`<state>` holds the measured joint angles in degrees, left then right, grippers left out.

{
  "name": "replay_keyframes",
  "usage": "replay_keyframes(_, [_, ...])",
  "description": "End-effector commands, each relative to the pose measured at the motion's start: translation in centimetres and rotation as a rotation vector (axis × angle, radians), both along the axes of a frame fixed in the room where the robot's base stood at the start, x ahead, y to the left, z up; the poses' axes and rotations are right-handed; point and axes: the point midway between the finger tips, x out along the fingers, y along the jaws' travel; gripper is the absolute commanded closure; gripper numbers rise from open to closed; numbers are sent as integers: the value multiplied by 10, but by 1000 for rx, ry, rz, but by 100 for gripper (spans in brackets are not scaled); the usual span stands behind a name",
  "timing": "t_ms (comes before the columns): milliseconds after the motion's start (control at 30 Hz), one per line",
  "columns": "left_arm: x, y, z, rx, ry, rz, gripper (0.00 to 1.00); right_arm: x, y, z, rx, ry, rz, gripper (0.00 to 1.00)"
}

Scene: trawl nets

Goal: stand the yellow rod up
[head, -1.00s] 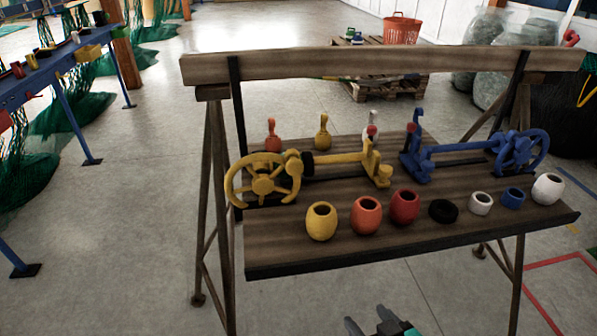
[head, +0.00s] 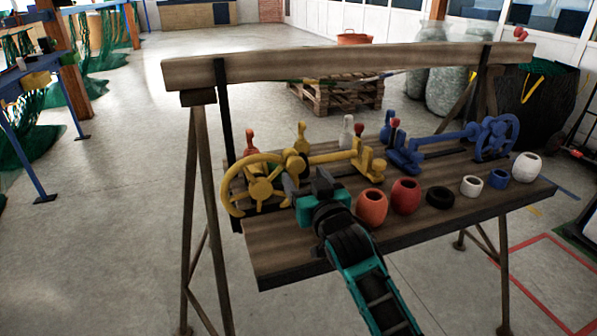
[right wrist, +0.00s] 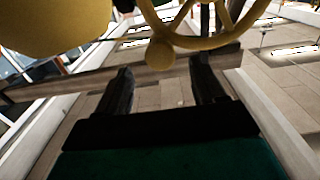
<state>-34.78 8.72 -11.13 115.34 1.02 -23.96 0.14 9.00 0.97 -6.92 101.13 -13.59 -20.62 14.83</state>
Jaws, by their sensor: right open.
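The yellow rod (head: 332,158) lies roughly level above the table, running from a yellow handwheel (head: 262,188) at its left to a yellow bracket (head: 370,165) at its right. My right gripper (head: 305,182) is just in front of the rod's left part, near the wheel. In the right wrist view its two dark fingers (right wrist: 161,82) are apart with nothing between them. The wheel's rim (right wrist: 205,45) and a round yellow knob (right wrist: 160,54) show just beyond them. Whether a finger touches the yellow parts I cannot tell. My left gripper is not in view.
A blue handwheel assembly (head: 440,142) stands at the right. An orange cup (head: 371,208), a red cup (head: 405,196) and several other cups and rings line the table's front. A wooden beam (head: 350,66) crosses above the table. My right arm hides part of the front left.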

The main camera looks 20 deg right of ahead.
Motion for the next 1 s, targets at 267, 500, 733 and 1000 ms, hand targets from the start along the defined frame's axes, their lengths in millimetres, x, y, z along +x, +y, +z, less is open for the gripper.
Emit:
replay_keyframes(267, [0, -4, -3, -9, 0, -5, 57, 38, 2, -1, -1, 0, 1, 31])
replay_keyframes(500, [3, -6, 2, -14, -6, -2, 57, 46, 2, 0, 0, 0, 1, 31])
replay_keyframes(733, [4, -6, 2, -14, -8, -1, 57, 46, 2, 0, 0, 0, 1, 35])
replay_keyframes(1000, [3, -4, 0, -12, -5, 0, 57, 46, 2, -1, 0, 1, 1, 61])
